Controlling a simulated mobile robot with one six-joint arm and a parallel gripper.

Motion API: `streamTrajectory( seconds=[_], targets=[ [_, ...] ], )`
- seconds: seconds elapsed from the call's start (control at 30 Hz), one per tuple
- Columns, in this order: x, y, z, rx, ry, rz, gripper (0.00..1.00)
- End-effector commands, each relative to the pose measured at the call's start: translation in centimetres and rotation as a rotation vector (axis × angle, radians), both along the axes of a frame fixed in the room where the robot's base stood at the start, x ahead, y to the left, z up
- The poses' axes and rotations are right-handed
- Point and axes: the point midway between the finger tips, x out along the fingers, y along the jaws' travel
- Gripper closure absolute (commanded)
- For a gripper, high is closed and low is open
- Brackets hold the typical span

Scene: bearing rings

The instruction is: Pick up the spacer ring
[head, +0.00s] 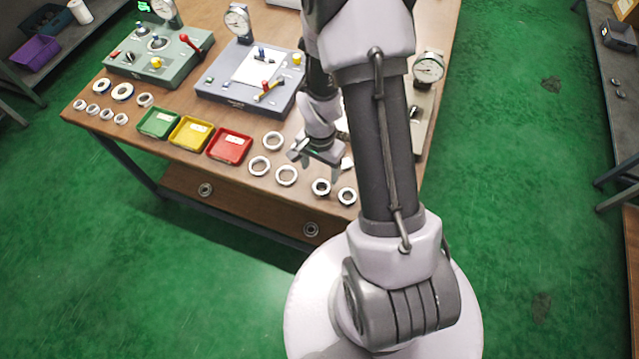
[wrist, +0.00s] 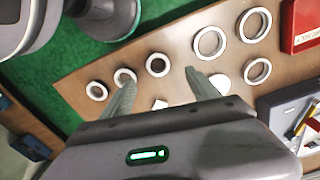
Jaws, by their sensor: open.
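Several pale rings lie flat on the wooden table; I cannot tell which is the spacer ring. In the head view, three wider, thinner rings, one of them the front ring (head: 278,180), lie left of my gripper (head: 316,165), and two smaller, thicker rings, one of them the right ring (head: 340,197), lie in front of it. In the wrist view, my gripper (wrist: 160,78) is open and empty above the table. A thick ring (wrist: 148,65) shows just beyond the gap between its fingertips. A small white block (wrist: 159,104) and a white disc (wrist: 221,83) lie near the fingers.
Green (head: 157,123), yellow (head: 190,133) and red (head: 229,147) trays stand left of the rings. Behind them are a green fixture (head: 130,66) and a grey fixture (head: 225,92) with dial gauges. More small rings lie at the table's left end. My arm hides the table's right part.

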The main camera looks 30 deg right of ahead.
Motion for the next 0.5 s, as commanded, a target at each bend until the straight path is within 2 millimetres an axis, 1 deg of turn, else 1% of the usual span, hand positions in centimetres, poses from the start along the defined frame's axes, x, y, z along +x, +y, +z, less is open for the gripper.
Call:
streamTrajectory(
  seconds=[0.03,0.1,0.17,0.23,0.3,0.4,0.5],
  targets=[
    [-0.1,0.0,-1.4,0.000,0.002,0.001,0.30],
    [-0.1,0.0,-2.5,0.000,0.001,0.002,0.30],
    [-0.1,0.0,-3.0,0.000,0.001,0.002,0.30],
    [-0.1,-0.1,-3.9,0.000,0.001,0.002,0.30],
    [-0.3,-0.2,-5.5,0.001,0.003,0.001,0.30],
    [-0.3,-0.3,-7.4,0.000,0.001,0.002,0.30],
    [-0.3,-0.3,-8.3,0.000,0.000,0.002,0.30]
  ],
)
